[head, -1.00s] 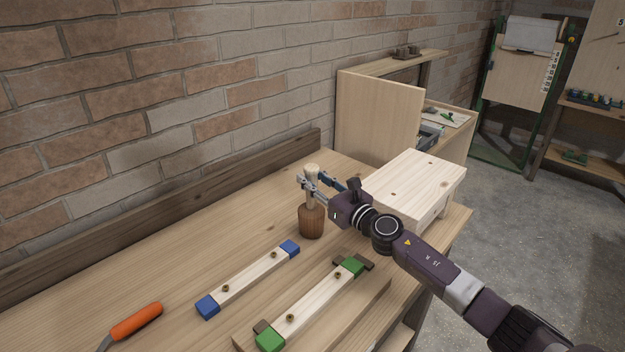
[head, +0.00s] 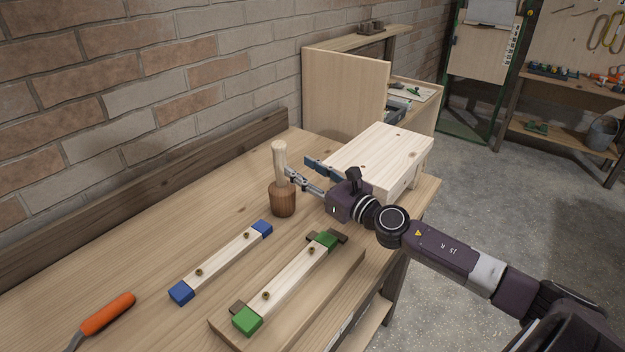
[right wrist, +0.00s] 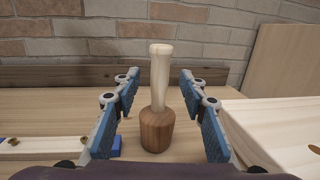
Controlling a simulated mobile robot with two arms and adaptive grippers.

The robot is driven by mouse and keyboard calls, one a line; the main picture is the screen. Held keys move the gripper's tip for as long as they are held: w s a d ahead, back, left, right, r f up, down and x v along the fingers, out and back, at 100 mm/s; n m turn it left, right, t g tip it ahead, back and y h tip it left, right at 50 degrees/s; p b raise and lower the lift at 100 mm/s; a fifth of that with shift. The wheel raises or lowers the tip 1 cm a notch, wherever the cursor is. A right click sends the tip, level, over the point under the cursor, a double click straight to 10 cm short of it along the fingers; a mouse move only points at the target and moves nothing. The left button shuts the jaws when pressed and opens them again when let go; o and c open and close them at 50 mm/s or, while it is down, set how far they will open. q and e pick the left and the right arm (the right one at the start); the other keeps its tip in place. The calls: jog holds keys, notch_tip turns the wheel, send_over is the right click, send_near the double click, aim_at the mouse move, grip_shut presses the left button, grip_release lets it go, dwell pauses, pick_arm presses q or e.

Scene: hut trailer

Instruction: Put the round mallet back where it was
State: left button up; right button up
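The round mallet (head: 283,198) stands upright on its dark brown head on the workbench (head: 150,240), its pale handle pointing up. It also shows in the right wrist view (right wrist: 157,130), centred between the fingers with space on both sides. My right gripper (head: 298,170) is open and just right of the mallet, its fingers pointing at the handle and apart from it. The right wrist view shows the open fingers (right wrist: 158,100) too. My left gripper is not in view.
A pale wooden stool-like block (head: 385,155) stands right of the gripper. In front lie a blue-ended bar (head: 225,255), a green-ended bar (head: 290,280) on a board, and an orange-handled tool (head: 107,313). A brick wall (head: 150,80) runs behind the bench.

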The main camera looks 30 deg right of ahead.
jog(key=shift+b+v, duration=0.45)
jog(key=shift+v, duration=1.2)
